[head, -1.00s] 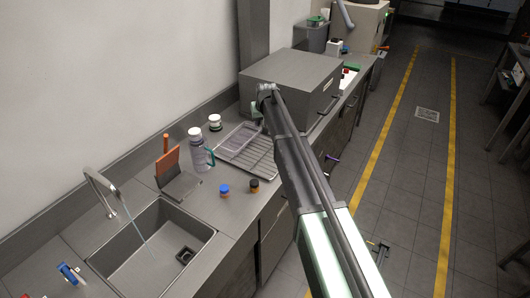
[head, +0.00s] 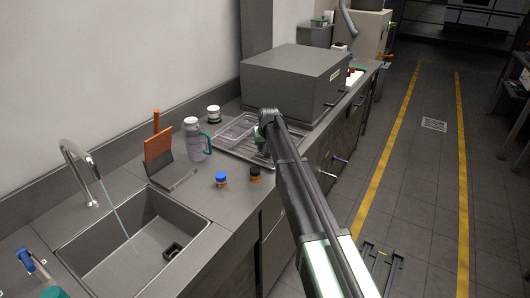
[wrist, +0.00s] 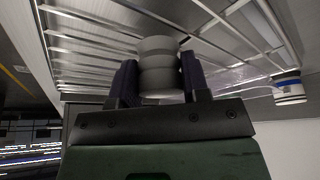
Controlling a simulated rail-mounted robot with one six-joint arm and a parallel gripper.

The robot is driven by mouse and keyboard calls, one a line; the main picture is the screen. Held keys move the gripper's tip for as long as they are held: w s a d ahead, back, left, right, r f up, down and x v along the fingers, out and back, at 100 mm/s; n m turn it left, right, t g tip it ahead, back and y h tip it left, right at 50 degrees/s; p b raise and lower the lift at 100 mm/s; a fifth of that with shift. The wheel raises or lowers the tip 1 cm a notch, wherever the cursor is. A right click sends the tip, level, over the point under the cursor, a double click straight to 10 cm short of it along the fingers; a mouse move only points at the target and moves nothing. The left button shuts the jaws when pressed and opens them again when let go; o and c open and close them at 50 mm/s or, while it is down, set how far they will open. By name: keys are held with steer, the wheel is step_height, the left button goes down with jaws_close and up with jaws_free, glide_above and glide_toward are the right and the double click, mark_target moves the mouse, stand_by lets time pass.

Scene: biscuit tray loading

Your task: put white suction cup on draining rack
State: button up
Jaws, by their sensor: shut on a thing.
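My gripper (wrist: 158,82) is shut on the white suction cup (wrist: 158,50), a pale, ribbed, stacked round piece between the dark jaw pads in the wrist view. The wire draining rack (wrist: 85,48) fills the background right behind it. In the head view the rack (head: 228,150) lies on the counter in front of the grey box, and my gripper (head: 262,143) is over its right part, largely covered by my arm. The suction cup cannot be made out in the head view. Whether it touches the rack bars I cannot tell.
A clear tray (head: 238,127) lies on the rack's far left part. A bottle with a teal handle (head: 196,143), a white jar (head: 213,113), and blue-capped (head: 221,180) and black-capped (head: 255,173) jars stand nearby. The large grey box (head: 290,80) is close behind.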

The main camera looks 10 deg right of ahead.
steer(key=shift+r, duration=0.15)
steer(key=shift+f, duration=0.25)
steer(key=o, duration=0.9)
steer(key=shift+r, duration=0.1)
steer(key=p+v, duration=1.2)
steer(key=v, duration=0.1)
steer(key=s+f+g, duration=0.2)
steer(key=s+g, duration=0.2)
steer(key=s, duration=3.5)
steer(key=shift+s+m+g+b, duration=0.3)
steer(key=shift+b, duration=0.1)
